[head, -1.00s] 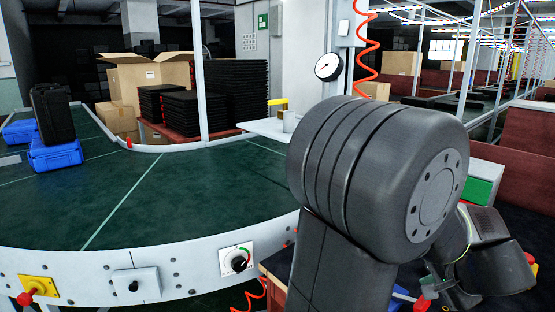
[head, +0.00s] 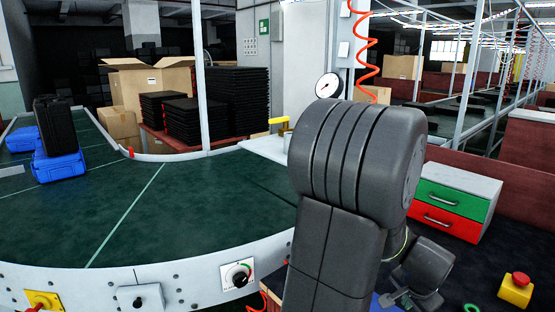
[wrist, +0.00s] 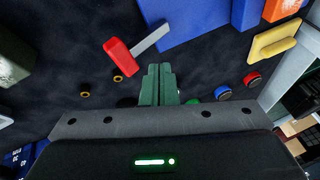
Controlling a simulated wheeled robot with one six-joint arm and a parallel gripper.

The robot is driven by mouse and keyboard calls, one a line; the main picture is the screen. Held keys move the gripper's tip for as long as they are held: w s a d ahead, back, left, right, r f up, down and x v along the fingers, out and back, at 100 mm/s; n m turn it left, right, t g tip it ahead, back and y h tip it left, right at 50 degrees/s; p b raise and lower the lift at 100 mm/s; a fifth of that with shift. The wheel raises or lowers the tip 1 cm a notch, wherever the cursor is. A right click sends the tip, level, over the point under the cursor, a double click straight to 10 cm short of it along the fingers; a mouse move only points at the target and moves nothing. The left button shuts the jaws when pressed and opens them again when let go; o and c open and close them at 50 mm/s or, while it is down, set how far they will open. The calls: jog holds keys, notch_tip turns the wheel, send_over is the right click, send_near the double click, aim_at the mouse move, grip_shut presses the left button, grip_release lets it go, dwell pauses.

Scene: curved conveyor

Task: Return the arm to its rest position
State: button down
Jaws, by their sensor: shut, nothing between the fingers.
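My gripper shows in the wrist view (wrist: 158,84), with its two greenish fingers together and nothing between them. It points at a dark work surface (wrist: 60,45) with small items on it. In the head view my thick grey arm rises at centre right and bends over, hiding part of the conveyor's right end. The wrist end hangs low behind it at the bottom right. The fingers are mostly hidden or too small to read there.
A red-and-grey tool (wrist: 118,56), a blue bin (wrist: 200,20) and a yellow block (wrist: 272,46) lie around the fingers. A green-and-red drawer unit (head: 455,203) and a red stop button (head: 517,290) stand right. The curved conveyor (head: 200,205) carries blue cases (head: 58,167) at left.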

jog(key=w+a+n+g+h, duration=0.1)
jog(key=w+a+g+h, duration=0.4)
jog(key=shift+w+n+g+b, duration=0.3)
jog(key=shift+w+g+b, duration=0.05)
jog(key=shift+g+b, duration=0.05)
dwell(0.8)
jog(key=shift+r, duration=0.1)
dwell(0.4)
